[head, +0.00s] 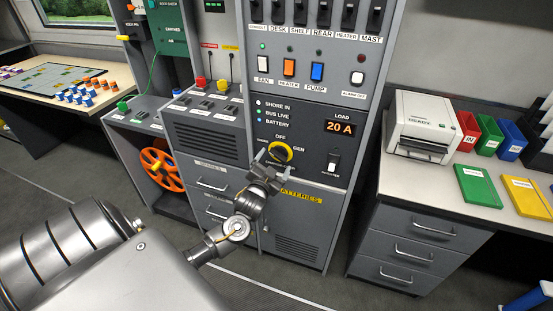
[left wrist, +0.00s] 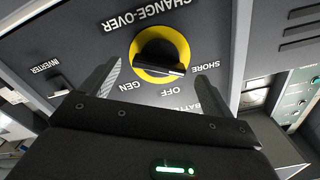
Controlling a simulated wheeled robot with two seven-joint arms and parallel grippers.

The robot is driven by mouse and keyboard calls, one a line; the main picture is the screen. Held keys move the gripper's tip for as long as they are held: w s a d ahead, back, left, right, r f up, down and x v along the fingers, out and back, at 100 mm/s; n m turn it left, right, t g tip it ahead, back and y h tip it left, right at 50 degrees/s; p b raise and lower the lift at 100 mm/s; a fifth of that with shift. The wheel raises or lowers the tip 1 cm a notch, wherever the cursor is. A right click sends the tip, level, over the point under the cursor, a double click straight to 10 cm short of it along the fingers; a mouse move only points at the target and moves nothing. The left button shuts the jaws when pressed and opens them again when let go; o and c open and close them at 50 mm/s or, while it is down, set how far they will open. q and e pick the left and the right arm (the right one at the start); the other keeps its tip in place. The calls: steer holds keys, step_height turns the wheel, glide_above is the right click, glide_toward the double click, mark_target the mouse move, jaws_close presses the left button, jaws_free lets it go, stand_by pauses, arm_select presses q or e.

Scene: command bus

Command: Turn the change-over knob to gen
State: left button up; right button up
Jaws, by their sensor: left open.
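The change-over knob (head: 280,151) is a black knob on a yellow disc, low on the grey panel. It shows larger and upside down in the left wrist view (left wrist: 158,54), among the words GEN, OFF and SHORE. The pale edge on its black bar points towards SHORE. My left gripper (head: 272,166) is in front of the panel, just below the knob. In the left wrist view my left gripper (left wrist: 160,72) is open, its fingers spread to either side of the knob. The fingers appear empty; contact cannot be told. My right gripper is not in view.
The inverter switch (head: 332,163) is right of the knob, under the load display (head: 340,127). Rocker switches (head: 289,68) line the panel above. A white printer (head: 423,125) stands on the right desk. An orange reel (head: 161,168) is in the left cabinet.

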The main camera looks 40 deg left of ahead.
mark_target(279, 155)
arm_select(q)
steer(key=shift+x, duration=1.3)
steer(key=shift+c, duration=0.5)
steer(key=c, duration=0.9)
